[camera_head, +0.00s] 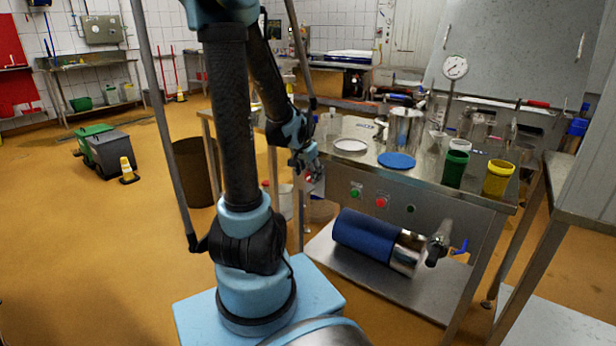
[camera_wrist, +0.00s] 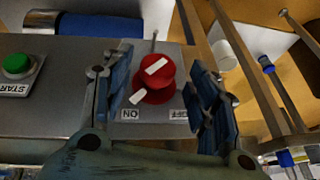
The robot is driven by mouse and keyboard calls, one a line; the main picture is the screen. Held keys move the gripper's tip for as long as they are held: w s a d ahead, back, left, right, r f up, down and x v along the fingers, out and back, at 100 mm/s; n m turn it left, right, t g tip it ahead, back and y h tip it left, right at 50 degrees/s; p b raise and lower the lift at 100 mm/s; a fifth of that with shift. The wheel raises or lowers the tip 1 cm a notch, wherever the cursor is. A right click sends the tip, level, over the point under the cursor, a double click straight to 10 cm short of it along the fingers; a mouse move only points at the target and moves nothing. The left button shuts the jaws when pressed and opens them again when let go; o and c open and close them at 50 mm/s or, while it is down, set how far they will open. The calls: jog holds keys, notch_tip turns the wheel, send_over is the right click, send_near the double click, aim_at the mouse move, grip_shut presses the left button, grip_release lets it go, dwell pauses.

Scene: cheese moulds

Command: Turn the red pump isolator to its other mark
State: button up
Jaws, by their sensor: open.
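The red pump isolator (camera_wrist: 152,84) is a round red knob on the grey steel panel (camera_wrist: 60,98). A white stripe on it slants from upper right to lower left in the wrist view, its lower end towards the ON label (camera_wrist: 130,114). The OFF label (camera_wrist: 180,115) lies to the right; both labels appear upside down. My gripper (camera_wrist: 162,74) is open, with one finger on each side of the knob. A gap shows on the right; contact on the left is unclear. In the head view my gripper (camera_head: 310,172) is at the panel's left end, mostly hiding the knob.
A green START button (camera_wrist: 17,66) is beside the knob; it also shows in the head view (camera_head: 355,193), near a red button (camera_head: 381,202). A blue pump (camera_head: 362,233) lies on the shelf below. Table legs (camera_wrist: 245,62) stand close to my right finger.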

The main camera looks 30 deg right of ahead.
jog(key=shift+x, duration=0.9)
jog(key=shift+c, duration=0.3)
jog(key=c, duration=0.9)
jog(key=shift+w, duration=0.1)
jog(key=shift+c, duration=0.5)
